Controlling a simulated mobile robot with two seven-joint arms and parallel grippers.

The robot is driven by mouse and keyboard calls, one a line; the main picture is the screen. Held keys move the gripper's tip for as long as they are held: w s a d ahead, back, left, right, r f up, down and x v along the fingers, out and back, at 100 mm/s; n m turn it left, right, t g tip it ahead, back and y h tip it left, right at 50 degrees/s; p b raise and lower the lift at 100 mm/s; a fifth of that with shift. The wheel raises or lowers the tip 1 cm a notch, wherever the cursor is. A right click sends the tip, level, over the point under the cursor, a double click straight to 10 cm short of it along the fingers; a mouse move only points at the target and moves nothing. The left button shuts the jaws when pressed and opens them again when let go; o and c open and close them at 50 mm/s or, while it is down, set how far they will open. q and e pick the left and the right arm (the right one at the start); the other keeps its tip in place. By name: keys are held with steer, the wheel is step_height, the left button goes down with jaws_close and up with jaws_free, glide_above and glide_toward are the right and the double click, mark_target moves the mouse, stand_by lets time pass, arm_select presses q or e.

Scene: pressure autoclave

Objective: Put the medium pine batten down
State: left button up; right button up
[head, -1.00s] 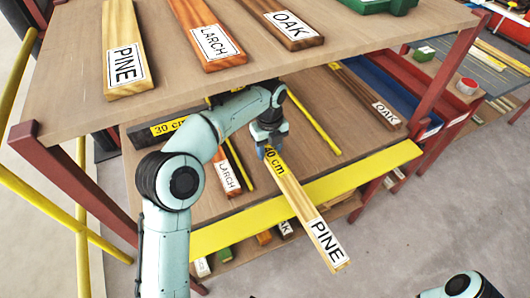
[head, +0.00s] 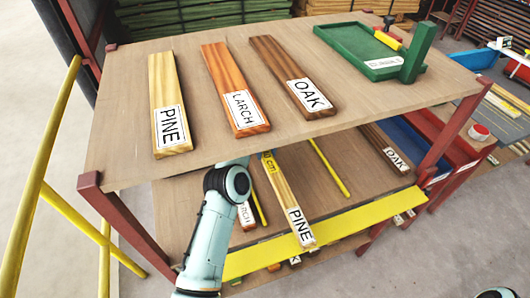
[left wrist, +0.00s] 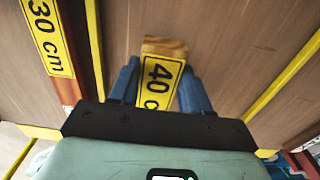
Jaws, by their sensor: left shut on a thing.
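The medium pine batten (head: 281,195) has a yellow 40 cm label at its far end and a white PINE label at its near end. In the head view its far part is under the top board and its near end juts over the yellow front rail. My left gripper (left wrist: 160,92) is shut on its far part, one blue finger on each side. In the head view this gripper is mostly hidden by the top board's edge. I cannot tell whether the batten touches the lower shelf (head: 325,210). My right gripper is out of view.
A larch batten (left wrist: 48,40) labelled 30 cm lies left of the held batten, past a yellow strip (left wrist: 94,45). Another yellow strip (head: 329,168) and an oak batten (head: 385,148) lie to the right. The top board (head: 215,155) overhangs, bearing more battens and a green tray (head: 345,42).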

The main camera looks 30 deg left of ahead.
arm_select(q)
steer(key=shift+w+a+p, duration=0.1)
steer(key=shift+a+p, duration=0.3)
steer(key=f, duration=0.3)
steer(key=shift+w+f, duration=0.2)
steer(key=shift+f, duration=0.2)
steer(key=shift+s+r, duration=0.15)
steer(key=shift+s, duration=0.1)
steer(key=o, duration=1.4)
steer(key=shift+w, duration=0.1)
steer(key=shift+c, duration=0.2)
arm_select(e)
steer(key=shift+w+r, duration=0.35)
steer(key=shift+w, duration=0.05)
